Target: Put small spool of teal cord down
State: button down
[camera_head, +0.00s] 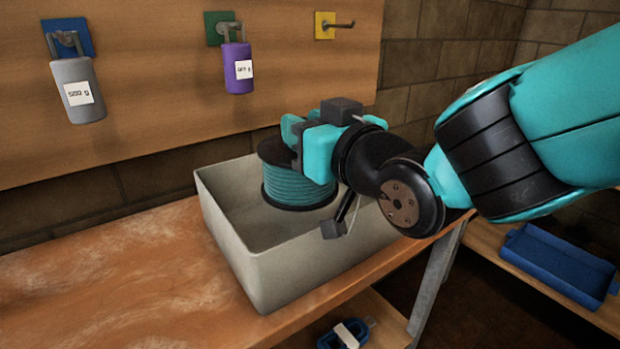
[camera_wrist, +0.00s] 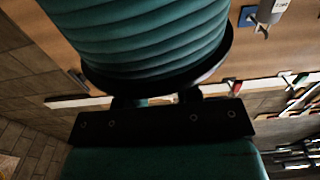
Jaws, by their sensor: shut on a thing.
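The small spool of teal cord (camera_head: 296,187) has black end flanges and stands roughly upright over the open grey bin. My gripper (camera_head: 300,140) is shut on the spool, near its upper flange. In the wrist view the spool (camera_wrist: 150,35) fills the upper middle, close against the gripper (camera_wrist: 157,100). The grey bin (camera_head: 290,270) stands on the wooden bench, and the spool's lower flange is inside or just above its opening. I cannot tell whether the spool touches the bin floor.
The wooden bench (camera_head: 110,280) is clear to the left of the bin. A grey weight (camera_head: 77,88) and a purple weight (camera_head: 237,68) hang on the wall board; a yellow hook (camera_head: 326,26) is empty. A blue tray (camera_head: 560,262) sits on a lower shelf at right.

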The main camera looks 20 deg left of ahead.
aim_at(308, 184)
notch_tip(308, 184, down, 7)
dwell(0.4)
jog(key=shift+b, duration=0.3)
jog(key=shift+f+b, duration=0.35)
jog(key=shift+b, duration=0.05)
jog(key=shift+f+b, duration=0.3)
jog(key=shift+b, duration=0.05)
jog(key=c, duration=0.8)
grip_release()
